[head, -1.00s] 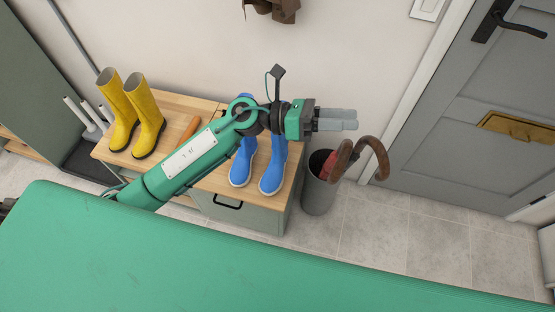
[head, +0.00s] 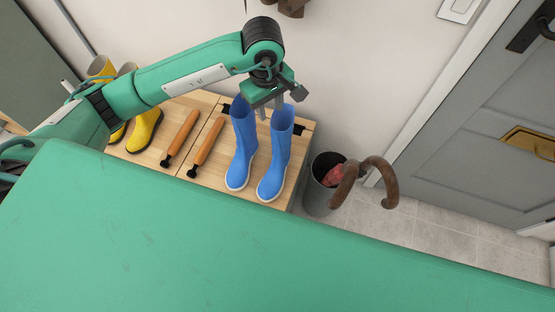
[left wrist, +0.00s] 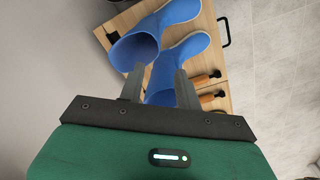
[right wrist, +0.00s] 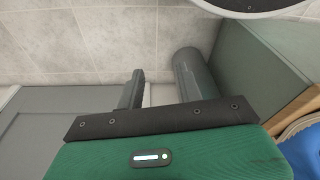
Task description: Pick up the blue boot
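Two blue boots stand upright side by side on the wooden bench top in the head view, a left one (head: 243,150) and a right one (head: 275,160). My left gripper (head: 270,108) points down at their upper rims. In the left wrist view, its fingers (left wrist: 160,82) are apart with nothing held. One boot's round opening (left wrist: 135,48) lies just beyond the left finger; the other boot (left wrist: 163,72) shows between the fingers. I cannot tell whether a finger touches a boot. My right gripper (right wrist: 160,88) is apart and empty, low near the floor; blue shows at that view's right edge.
Two orange-handled tools (head: 205,148) lie on the bench left of the boots, with yellow boots (head: 145,130) farther left. A grey bin (head: 318,192) with a brown curved handle (head: 385,180) stands to the right. The grey door (head: 480,100) is beyond. My green body fills the foreground.

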